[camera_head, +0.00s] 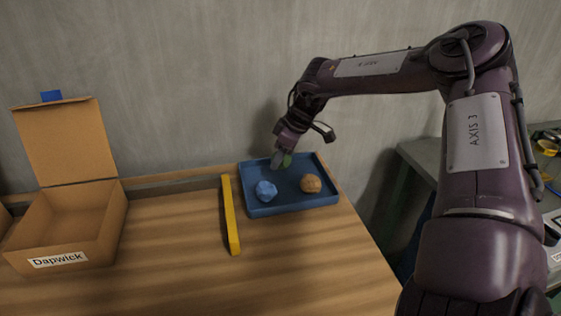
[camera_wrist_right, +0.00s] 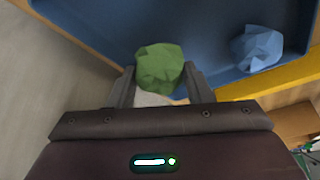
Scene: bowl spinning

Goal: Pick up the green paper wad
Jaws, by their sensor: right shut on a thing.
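The green paper wad (camera_wrist_right: 159,68) is between the two fingers of my right gripper (camera_wrist_right: 158,85) in the right wrist view. In the head view the right gripper (camera_head: 282,158) reaches down at the back of the blue tray (camera_head: 292,209), and a bit of the green wad (camera_head: 287,160) shows beside its fingers. My right gripper is shut on the wad. I cannot tell whether the wad touches the tray floor. My left gripper is not in view.
A blue wad (camera_head: 266,191) and an orange-brown wad (camera_head: 311,184) lie in the tray. A yellow bar (camera_head: 231,215) lies left of it. An open cardboard box labelled Dapwick (camera_head: 70,227) stands at the left. The table front is clear. A grey wall rises close behind.

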